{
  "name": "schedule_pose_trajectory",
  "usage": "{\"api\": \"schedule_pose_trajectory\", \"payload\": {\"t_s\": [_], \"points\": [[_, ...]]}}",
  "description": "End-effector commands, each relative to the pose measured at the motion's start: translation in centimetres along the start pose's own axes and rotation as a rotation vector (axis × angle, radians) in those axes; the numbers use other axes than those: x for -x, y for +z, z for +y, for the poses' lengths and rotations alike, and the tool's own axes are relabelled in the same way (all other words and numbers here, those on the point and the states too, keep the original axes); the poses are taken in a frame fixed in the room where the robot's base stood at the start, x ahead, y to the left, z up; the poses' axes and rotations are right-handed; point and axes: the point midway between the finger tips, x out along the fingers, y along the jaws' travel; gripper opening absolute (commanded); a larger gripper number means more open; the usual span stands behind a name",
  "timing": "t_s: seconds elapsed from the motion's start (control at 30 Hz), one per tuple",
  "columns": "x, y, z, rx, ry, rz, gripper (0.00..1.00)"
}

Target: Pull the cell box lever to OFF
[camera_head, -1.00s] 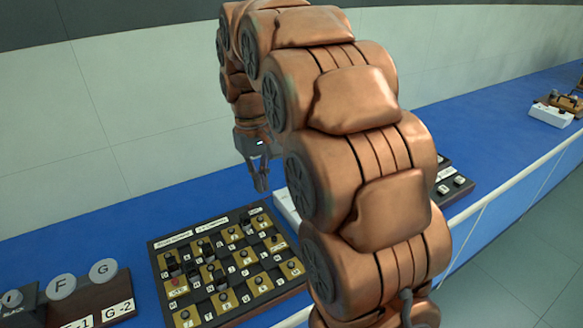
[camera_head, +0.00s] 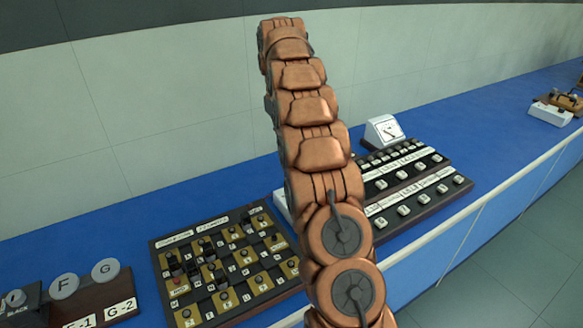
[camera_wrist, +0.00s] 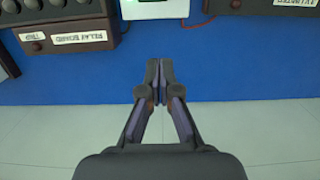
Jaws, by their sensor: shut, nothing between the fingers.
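My gripper (camera_wrist: 160,80) is shut and empty in the wrist view, pointing toward the bench's front edge, with floor beneath its base end. In the head view my arm hides it. No cell box label or lever can be made out. A white box (camera_wrist: 155,9) is cut off at the top of the wrist view, just beyond the fingertips and apart from them. In the head view a sliver of a white box (camera_head: 282,205) shows behind my arm; the rest is hidden.
A black and brass plug board (camera_head: 222,268) lies left of my arm. A dark panel labelled relay board (camera_wrist: 66,35) is beside the white box; dark panels with white knobs (camera_head: 420,195) and a meter (camera_head: 384,131) are right of my arm.

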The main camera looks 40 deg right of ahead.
Motion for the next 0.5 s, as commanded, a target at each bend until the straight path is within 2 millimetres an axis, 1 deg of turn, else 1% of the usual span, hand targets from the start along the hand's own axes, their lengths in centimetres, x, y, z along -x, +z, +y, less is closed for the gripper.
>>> {"api": "schedule_pose_trajectory", "payload": {"t_s": [0.13,0.5], "points": [[-0.29,-0.31,0.45,-0.001,-0.001,-0.001,0.00],[-0.49,-0.27,0.44,-0.001,-0.001,-0.001,0.00]]}}
